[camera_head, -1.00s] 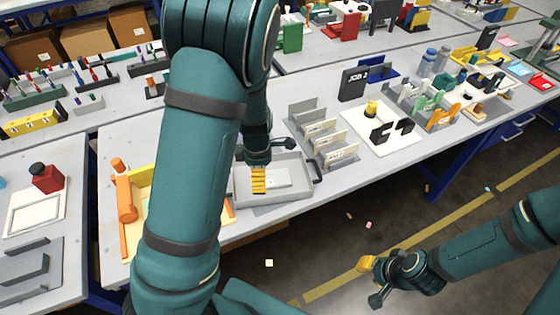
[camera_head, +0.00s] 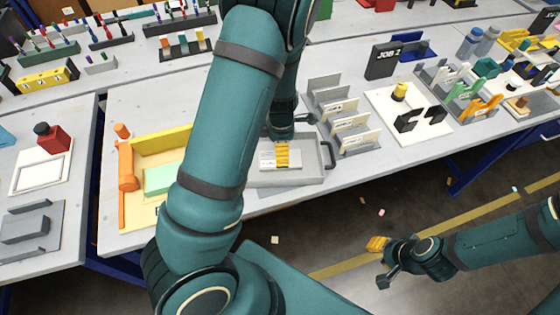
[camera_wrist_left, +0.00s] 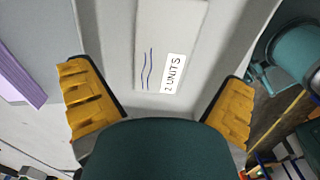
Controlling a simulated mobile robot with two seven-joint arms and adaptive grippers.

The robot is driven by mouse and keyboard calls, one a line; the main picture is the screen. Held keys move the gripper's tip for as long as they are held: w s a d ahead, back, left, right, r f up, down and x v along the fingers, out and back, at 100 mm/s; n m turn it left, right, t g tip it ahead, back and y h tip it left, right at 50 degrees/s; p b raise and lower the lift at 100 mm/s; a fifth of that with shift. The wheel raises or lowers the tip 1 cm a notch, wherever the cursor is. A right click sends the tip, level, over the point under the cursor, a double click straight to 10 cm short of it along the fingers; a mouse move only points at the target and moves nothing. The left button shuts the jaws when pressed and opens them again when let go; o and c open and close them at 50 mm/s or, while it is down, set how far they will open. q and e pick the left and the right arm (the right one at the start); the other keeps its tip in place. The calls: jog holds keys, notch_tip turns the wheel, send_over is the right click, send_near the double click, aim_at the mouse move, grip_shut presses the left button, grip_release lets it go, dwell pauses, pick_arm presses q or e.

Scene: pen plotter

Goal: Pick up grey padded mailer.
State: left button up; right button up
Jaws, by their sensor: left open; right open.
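A pale grey flat mailer (camera_head: 266,159) with a white label lies in a shallow grey tray (camera_head: 290,178) near the table's front edge. In the left wrist view the mailer (camera_wrist_left: 168,25) shows a "2 UNITS" label and wavy dark lines. My left gripper (camera_head: 283,156) points down over the mailer. Its yellow fingers (camera_wrist_left: 160,103) are spread wide on either side of the mailer with nothing between them; whether they touch it I cannot tell. My right gripper (camera_head: 380,262) is open and empty, out over the floor.
A dark handle (camera_head: 327,155) sits at the tray's right end. A rack (camera_head: 347,125) with labelled cards stands behind right. A yellow and orange fixture (camera_head: 150,160) with a green block is to the left. Small scraps lie on the floor.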

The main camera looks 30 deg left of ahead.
pick_arm(q)
jog(key=f, duration=0.1)
jog(key=f+b, duration=0.1)
jog(key=f, duration=0.1)
jog(key=f+b, duration=0.1)
jog(key=f, duration=0.1)
jog(key=shift+s+f, duration=0.15)
jog(key=shift+s, duration=0.1)
jog(key=c, duration=1.1)
